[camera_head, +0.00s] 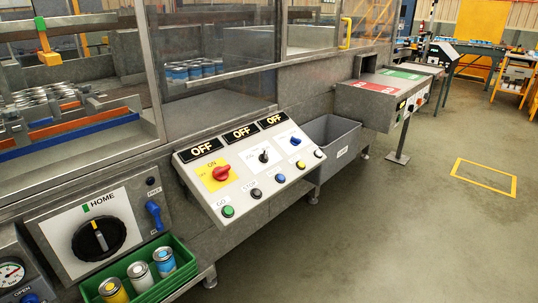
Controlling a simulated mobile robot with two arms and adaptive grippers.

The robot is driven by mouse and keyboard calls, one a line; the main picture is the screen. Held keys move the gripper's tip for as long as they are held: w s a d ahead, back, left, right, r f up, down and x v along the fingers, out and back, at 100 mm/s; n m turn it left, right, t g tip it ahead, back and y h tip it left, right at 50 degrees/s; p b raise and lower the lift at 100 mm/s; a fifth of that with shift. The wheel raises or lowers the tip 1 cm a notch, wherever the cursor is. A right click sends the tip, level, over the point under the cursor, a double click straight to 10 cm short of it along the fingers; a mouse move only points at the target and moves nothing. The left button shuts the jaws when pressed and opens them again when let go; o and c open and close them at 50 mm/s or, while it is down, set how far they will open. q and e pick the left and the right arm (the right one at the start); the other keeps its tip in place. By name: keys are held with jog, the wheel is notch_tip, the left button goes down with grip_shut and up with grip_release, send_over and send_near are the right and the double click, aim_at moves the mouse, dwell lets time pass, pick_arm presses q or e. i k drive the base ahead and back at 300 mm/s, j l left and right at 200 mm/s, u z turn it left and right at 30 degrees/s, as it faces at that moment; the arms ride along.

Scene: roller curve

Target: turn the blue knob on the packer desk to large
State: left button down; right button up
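A sloped grey control desk (236,188) stands in the middle of the view. A small blue knob (295,141) sits on a white plate at its upper right. The lettering around this knob is too small to read, so I cannot tell its setting. A black knob (263,155) on a white plate and a red knob (221,173) on a yellow plate are to its left. Three displays (240,132) above the knobs read OFF. No desk name is readable. Neither of my grippers is in view.
Several push buttons line the desk's front edge, including a green one (228,211). A HOME dial panel (94,232) with a blue handle (153,212) and a green can crate (179,279) are at lower left. A grey bin (337,155) stands behind the desk. The right floor is open.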

aim_at(295, 140)
jog(key=i+z, duration=0.2)
jog(key=z, duration=0.25)
jog(key=i+j+z, duration=0.1)
jog(key=z, duration=0.35)
jog(key=i, duration=0.1)
